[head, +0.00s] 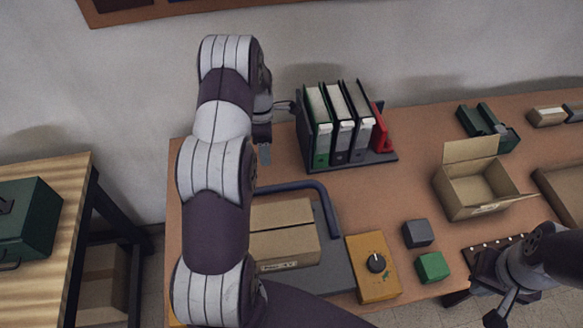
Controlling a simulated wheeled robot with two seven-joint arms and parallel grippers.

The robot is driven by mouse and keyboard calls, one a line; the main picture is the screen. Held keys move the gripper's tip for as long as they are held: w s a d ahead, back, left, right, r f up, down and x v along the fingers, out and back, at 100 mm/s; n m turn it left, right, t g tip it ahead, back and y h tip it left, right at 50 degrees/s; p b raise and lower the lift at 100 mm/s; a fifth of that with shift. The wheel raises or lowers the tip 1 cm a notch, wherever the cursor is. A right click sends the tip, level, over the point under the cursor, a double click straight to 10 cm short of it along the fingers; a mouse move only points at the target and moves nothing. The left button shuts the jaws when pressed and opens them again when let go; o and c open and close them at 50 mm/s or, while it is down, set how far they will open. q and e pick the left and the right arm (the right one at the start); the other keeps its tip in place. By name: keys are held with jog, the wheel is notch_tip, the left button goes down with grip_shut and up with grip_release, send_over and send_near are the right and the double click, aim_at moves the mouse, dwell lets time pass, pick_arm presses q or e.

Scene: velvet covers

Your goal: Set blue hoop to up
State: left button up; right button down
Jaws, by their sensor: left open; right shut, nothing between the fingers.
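The blue hoop (300,186) is a bent blue tube at the middle of the table. It runs along the far side of a closed cardboard box (285,232) and down its right side, over a grey plate (335,268). It looks low and close to flat; my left arm hides its left part, so its exact tilt cannot be told. My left gripper (275,130) is open and empty, beyond the hoop and just left of the binders. My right gripper (500,308) is shut and empty at the lower right, well away from the hoop.
A rack of binders (340,128) stands behind the hoop. An open carton (470,200) is further right. A side table (65,185) stands left.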

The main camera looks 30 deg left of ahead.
pick_arm(q)
jog(key=s+d+n, duration=0.1)
jog(key=s, duration=0.2)
jog(key=p, duration=0.3)
send_near(267, 187)
jog(key=w+a+x, duration=0.1)
jog(key=x, duration=0.4)
jog(key=f, duration=0.1)
jog(key=s+d+f+p, duration=0.1)
jog(key=shift+s+d+f, duration=0.2)
jog(key=shift+s+f, duration=0.05)
jog(key=shift+f, duration=0.1)
jog(key=shift+s+d+f, duration=0.15)
jog(key=shift+s+f, duration=0.15)
jog(key=shift+f, duration=0.2)
jog(key=shift+w+f, duration=0.25)
jog(key=shift+c, duration=0.3)
jog(key=shift+r, duration=0.1)
grip_shut()
pick_arm(e)
jog(key=r, duration=0.1)
jog(key=s+r, duration=0.1)
jog(key=r, duration=0.2)
jog(key=shift+s+d+r, duration=0.2)
jog(key=shift+s, duration=0.2)
